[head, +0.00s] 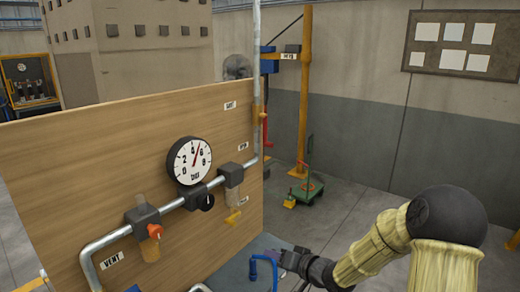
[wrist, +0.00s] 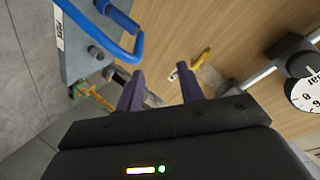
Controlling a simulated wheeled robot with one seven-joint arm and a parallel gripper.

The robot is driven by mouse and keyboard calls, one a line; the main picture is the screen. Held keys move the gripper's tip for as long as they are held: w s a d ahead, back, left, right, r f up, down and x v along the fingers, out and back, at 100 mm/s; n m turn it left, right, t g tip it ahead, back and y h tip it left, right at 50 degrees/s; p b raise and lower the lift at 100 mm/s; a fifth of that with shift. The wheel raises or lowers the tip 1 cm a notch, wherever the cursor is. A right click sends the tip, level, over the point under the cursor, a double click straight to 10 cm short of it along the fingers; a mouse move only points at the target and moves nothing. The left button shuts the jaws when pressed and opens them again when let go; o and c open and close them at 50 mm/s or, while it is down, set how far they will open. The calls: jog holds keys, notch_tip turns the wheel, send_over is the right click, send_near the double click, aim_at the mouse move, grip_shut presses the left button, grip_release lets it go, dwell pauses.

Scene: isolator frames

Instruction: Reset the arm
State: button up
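My arm reaches in from the right in the head view, and my gripper (head: 290,258) is low in front of the right end of the wooden panel. In the wrist view my gripper (wrist: 160,90) shows two dark purple fingers held apart, with nothing between them. A blue bent handle (head: 263,268) is just left of the gripper in the head view. The blue handle (wrist: 125,35) is at the upper left in the wrist view, apart from the fingers.
The wooden panel (head: 80,170) carries a pipe (head: 100,243), a round bar gauge (head: 189,160), a yellow lever (head: 233,217) and an orange-red knob (head: 155,231). A green trolley (head: 308,193) stands on the floor behind. Open floor (head: 350,215) lies right of the panel.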

jog(key=s+d+g+h, duration=0.3)
jog(key=s+d+h, duration=0.1)
jog(key=s, duration=0.7)
jog(key=s+d+g+h, duration=0.4)
jog(key=s+d+h, duration=0.1)
jog(key=s, duration=0.7)
jog(key=shift+s+d+f+g, duration=0.15)
jog(key=shift+d+g, duration=0.15)
jog(key=shift+d, duration=0.1)
